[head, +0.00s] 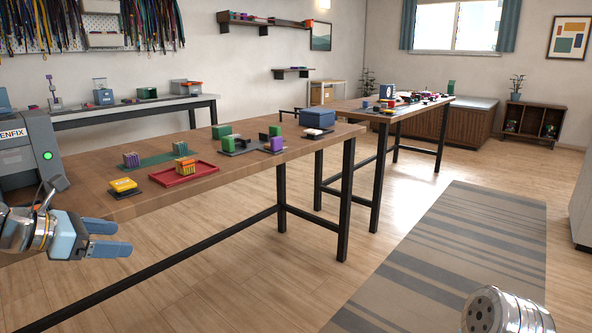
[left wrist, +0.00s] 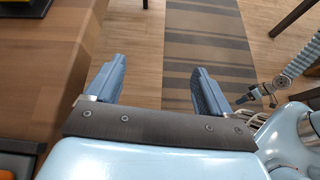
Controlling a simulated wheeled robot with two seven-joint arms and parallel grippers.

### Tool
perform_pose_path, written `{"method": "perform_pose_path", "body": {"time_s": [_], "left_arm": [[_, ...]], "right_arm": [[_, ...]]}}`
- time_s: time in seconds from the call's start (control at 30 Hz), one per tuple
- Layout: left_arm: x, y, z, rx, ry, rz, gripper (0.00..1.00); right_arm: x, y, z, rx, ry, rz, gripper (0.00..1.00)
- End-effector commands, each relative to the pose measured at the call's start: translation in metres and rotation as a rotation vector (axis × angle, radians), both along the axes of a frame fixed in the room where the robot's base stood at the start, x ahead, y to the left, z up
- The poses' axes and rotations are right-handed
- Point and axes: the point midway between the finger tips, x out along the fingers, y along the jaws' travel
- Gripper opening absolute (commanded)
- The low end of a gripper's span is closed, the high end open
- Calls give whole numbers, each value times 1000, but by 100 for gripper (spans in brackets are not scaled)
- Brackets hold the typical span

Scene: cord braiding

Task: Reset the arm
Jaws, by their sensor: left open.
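My left gripper (head: 122,238) is at the lower left of the head view, just off the front edge of the near wooden table (head: 250,166). Its two blue fingers are apart with nothing between them. In the left wrist view the same open fingers (left wrist: 160,68) point out over the floor, with the table edge to their left. My right gripper does not show in the head view.
On the near table are a grey machine (head: 22,148), a red tray (head: 160,178), a yellow block (head: 123,184), and a blue box (head: 317,118). A second table (head: 410,111) stands behind. Open wood floor and a striped rug (head: 455,250) lie at right.

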Motion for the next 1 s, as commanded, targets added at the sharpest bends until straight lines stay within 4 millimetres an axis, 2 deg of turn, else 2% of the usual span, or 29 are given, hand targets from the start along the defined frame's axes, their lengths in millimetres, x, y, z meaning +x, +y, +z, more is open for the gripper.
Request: {"method": "perform_pose_path", "body": {"time_s": [0.17, 0.27, 0.37, 0.4, 0.47, 0.5, 0.57, 0.6, 0.67, 0.7, 0.83, 0.9, 1.0], "left_arm": [[21, -13, -72, 125, 39, -63, 82], [29, -26, -125, 229, 60, -132, 82], [30, -47, -198, 373, 81, -254, 82], [27, -59, -230, 442, 85, -324, 82], [16, -78, -280, 549, 82, -449, 82], [6, -91, -312, 618, 73, -545, 82], [-14, -113, -356, 720, 43, -704, 82], [-31, -128, -384, 782, 13, -821, 82], [-59, -152, -420, 868, -54, -1005, 82], [-79, -167, -441, 914, -108, -1127, 82], [-144, -212, -484, 1010, -327, -1477, 82], [-171, -229, -495, 1033, -441, -1607, 82], [-192, -242, -501, 1047, -540, -1702, 82]], "right_arm": [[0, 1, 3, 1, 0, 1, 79], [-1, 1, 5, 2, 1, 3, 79], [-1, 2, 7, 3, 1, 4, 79], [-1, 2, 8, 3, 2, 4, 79], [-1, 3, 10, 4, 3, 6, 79], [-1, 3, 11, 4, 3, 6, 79], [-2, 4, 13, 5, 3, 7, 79], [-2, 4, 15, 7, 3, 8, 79], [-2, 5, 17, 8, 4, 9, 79], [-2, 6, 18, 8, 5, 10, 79], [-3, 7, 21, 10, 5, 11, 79], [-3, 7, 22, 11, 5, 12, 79], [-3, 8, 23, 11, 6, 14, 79]]}}
